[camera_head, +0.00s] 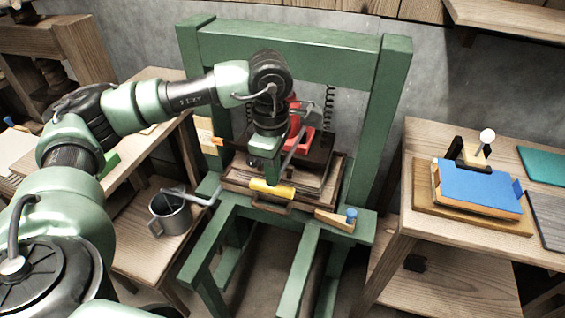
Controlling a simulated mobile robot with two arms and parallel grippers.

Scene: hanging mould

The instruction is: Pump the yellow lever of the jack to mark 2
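The jack (302,139) is red and stands inside a green press frame (393,95), partly hidden behind my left wrist. A yellow lever grip (271,188) shows low in front of it, roughly level across the picture. A grey rod (293,146) slants down toward it. My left gripper (271,172) points down just above and behind the yellow grip. Its fingertips are too small and overlapped to tell whether they hold the lever or are apart. No mark numbers can be read. My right gripper is not in view.
A metal mug (170,213) stands on a low shelf at the left. A wooden wedge with a blue knob (350,217) sits on the frame's right front. A right bench (425,160) carries a blue-topped block (478,186). The uprights flank my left arm's reach.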

